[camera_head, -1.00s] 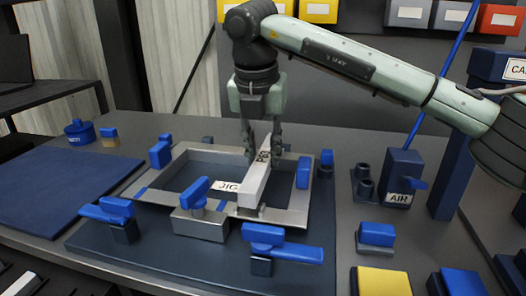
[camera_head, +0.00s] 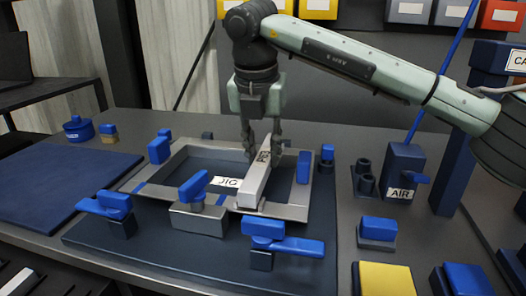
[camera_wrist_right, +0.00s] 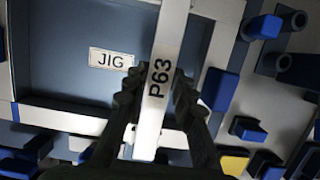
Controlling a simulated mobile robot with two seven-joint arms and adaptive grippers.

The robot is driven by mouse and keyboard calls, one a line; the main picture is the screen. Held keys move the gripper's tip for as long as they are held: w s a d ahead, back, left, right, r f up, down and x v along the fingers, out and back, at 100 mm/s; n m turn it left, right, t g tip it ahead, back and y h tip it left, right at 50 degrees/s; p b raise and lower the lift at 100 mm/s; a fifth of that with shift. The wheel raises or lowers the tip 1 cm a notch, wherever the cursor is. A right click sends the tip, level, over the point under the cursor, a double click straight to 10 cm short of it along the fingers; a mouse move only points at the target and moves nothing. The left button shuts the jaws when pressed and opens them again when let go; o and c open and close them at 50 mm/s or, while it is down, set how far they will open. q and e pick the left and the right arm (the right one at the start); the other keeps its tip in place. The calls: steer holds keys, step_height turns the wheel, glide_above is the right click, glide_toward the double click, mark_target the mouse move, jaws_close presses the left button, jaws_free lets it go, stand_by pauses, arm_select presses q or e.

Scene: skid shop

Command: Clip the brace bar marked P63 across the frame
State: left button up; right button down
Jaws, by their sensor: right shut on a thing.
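The brace bar (camera_head: 255,184) is pale metal, and the right wrist view shows the mark P63 on the bar (camera_wrist_right: 157,85). It lies across the grey frame (camera_head: 155,178), toward the frame's right side, with its near end over the near rail. My right gripper (camera_head: 262,152) is shut on the bar at its middle, with one finger on each side in the right wrist view (camera_wrist_right: 157,90). Whether the bar rests on the rails or is just above them I cannot tell. Blue-handled clamps (camera_head: 193,187) stand around the frame. My left gripper is not in view.
A JIG label (camera_head: 227,182) lies inside the frame. A dark AIR box (camera_head: 402,170) with small cylinders stands to the right. A blue mat (camera_head: 55,185) covers the bench at left. Yellow (camera_head: 384,279) and blue blocks sit at the front right.

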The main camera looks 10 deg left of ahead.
steer(key=shift+f+b, duration=0.2)
steer(key=shift+b, duration=0.15)
stand_by(0.3)
steer(key=c, duration=0.8)
jaws_free()
steer(key=shift+o, duration=0.2)
steer(key=shift+r+p, duration=1.85)
steer(key=shift+r, duration=1.7)
steer(key=shift+s+f, duration=0.1)
steer(key=shift+f, duration=0.05)
